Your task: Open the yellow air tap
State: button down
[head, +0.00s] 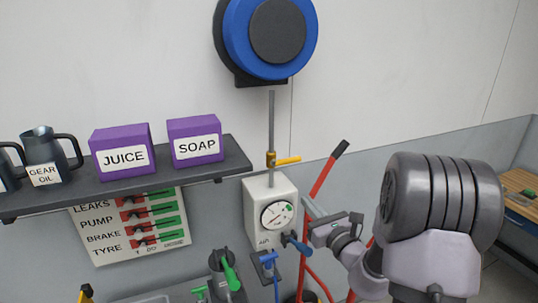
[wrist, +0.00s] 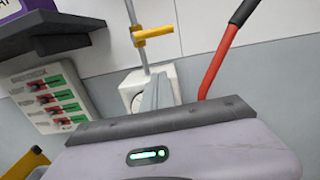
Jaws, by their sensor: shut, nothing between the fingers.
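The yellow air tap (head: 287,160) sits on a vertical grey pipe above a white gauge box (head: 256,207). Its handle points right, crosswise to the pipe. In the wrist view, the tap (wrist: 154,35) is above my fingers, its handle also crosswise to the pipe. My gripper (head: 308,206) is shut and empty. In the head view it is below and right of the tap, near the box's right side, apart from the handle. In the wrist view my gripper's fingers (wrist: 156,92) overlap the box, partly hiding it; I cannot tell whether they touch it.
A red bar with a black grip (head: 338,150) rises close right of the tap. A dark shelf (head: 130,190) at left holds purple JUICE and SOAP boxes and jugs. A blue reel (head: 266,35) hangs above. A tag board (head: 130,224) is below the shelf.

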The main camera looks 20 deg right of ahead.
aim_at(287, 161)
jog(key=w+r, duration=0.4)
jog(key=w, duration=0.6)
jog(key=shift+w+d+r+h, duration=0.15)
jog(key=shift+w+d+h, duration=0.05)
jog(key=shift+d+h, duration=0.1)
jog(key=shift+d, duration=0.1)
